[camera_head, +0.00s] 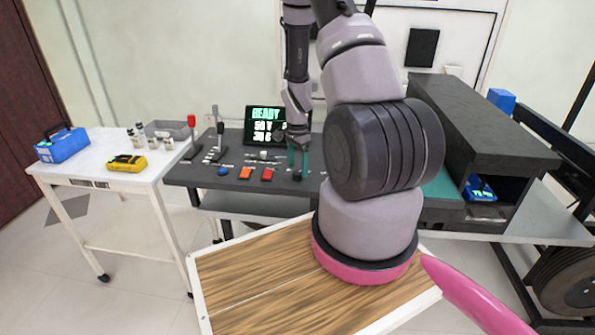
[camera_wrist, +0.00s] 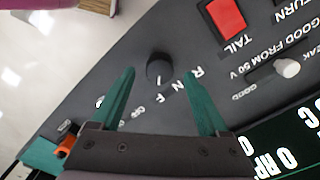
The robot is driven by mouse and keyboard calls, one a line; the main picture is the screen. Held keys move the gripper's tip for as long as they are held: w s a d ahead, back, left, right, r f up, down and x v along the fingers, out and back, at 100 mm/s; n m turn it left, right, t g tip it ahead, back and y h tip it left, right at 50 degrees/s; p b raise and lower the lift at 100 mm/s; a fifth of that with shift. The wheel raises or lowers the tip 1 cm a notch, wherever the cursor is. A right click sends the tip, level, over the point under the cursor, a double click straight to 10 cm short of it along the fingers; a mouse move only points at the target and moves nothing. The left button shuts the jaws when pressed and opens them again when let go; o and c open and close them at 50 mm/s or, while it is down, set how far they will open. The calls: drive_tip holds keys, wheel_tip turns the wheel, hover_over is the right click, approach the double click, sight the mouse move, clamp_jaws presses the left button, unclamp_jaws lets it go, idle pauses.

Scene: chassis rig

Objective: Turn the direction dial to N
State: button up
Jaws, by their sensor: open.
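The direction dial is a dark round knob (camera_wrist: 158,66) on the black console. In the wrist view it sits between my fingertips, with the letters R, N and F printed beside it. A short white mark shows at the knob's edge near the letters; I cannot tell for sure which letter it points to. In the head view the dial (camera_head: 297,176) is small, just below my fingers. My gripper (camera_wrist: 159,72) is open, its teal fingers on either side of the knob with gaps visible. My gripper also shows in the head view (camera_head: 298,160), pointing down.
The console (camera_head: 225,180) carries a red TAIL switch (camera_wrist: 225,15), a pale knob (camera_wrist: 287,68), upright levers (camera_head: 192,135) and a screen (camera_head: 264,125) reading READY. A side table (camera_head: 85,172) holds a blue box (camera_head: 62,147) and yellow meter (camera_head: 126,162). A dark shelf unit (camera_head: 480,125) stands right.

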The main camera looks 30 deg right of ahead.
drive_tip(key=shift+f, duration=1.15)
clamp_jaws()
drive_tip(key=shift+n, duration=0.3)
drive_tip(key=n, duration=0.3)
drive_tip(key=shift+n, duration=2.5)
